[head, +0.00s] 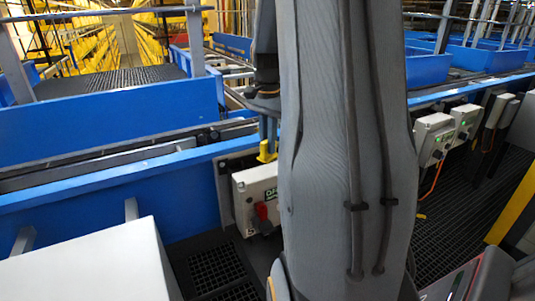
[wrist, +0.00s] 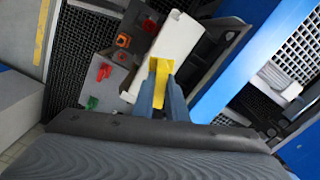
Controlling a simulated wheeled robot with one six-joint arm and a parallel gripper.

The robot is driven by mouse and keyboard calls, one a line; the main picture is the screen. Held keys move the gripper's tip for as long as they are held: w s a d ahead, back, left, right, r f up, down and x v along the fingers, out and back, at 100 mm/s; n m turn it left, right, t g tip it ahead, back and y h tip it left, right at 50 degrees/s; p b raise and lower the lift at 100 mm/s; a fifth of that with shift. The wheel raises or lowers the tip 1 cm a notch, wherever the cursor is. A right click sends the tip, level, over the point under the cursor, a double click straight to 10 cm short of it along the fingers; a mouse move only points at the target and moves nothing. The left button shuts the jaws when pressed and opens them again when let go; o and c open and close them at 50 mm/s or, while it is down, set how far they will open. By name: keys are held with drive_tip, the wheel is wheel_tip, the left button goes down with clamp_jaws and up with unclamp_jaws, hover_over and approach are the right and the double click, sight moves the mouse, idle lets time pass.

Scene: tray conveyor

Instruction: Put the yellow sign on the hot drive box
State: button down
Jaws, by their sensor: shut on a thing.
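My gripper (wrist: 160,85) is shut on the yellow sign (wrist: 160,67), which shows between its fingers in the wrist view. In the head view, the sign (head: 267,151) is a small yellow piece under my gripper (head: 268,132), at the top edge of a pale drive box (head: 246,190). This box has a red handle and a green label on its front. In the wrist view, the sign overlaps the white top of the box (wrist: 182,32); I cannot tell whether they touch. My arm hides the area right of the box. No mark of heat shows.
More drive boxes (head: 433,138) with green lights hang farther right along the blue conveyor side (head: 185,160). Blue trays (head: 110,118) stand behind. A white block (head: 90,265) is at the front left. Dark grating (head: 215,268) covers the floor.

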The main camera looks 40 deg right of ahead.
sight(268, 156)
drive_tip(key=shift+f+p, duration=0.55)
drive_tip(key=shift+f, duration=1.55)
drive_tip(key=shift+f, duration=0.15)
drive_tip(key=c, duration=1.8)
unclamp_jaws()
drive_tip(key=shift+o, duration=0.2)
wheel_tip(268, 156, up, 12)
drive_tip(key=b, duration=0.3)
drive_tip(key=shift+b, duration=0.3)
drive_tip(key=a+f+n, duration=0.4)
drive_tip(key=a+f, duration=0.1)
drive_tip(key=a, duration=0.3)
drive_tip(key=a+f+n, duration=0.4)
drive_tip(key=a+f, duration=0.1)
drive_tip(key=a, duration=0.4)
drive_tip(key=s+a+f+n, duration=0.3)
drive_tip(key=s+a+n, duration=0.1)
drive_tip(key=a, duration=0.2)
drive_tip(key=s+a+f+n+t, duration=0.1)
drive_tip(key=s+a+f+n, duration=0.3)
drive_tip(key=s+a, duration=0.1)
drive_tip(key=shift+a+f, duration=0.25)
drive_tip(key=shift+a, duration=0.5)
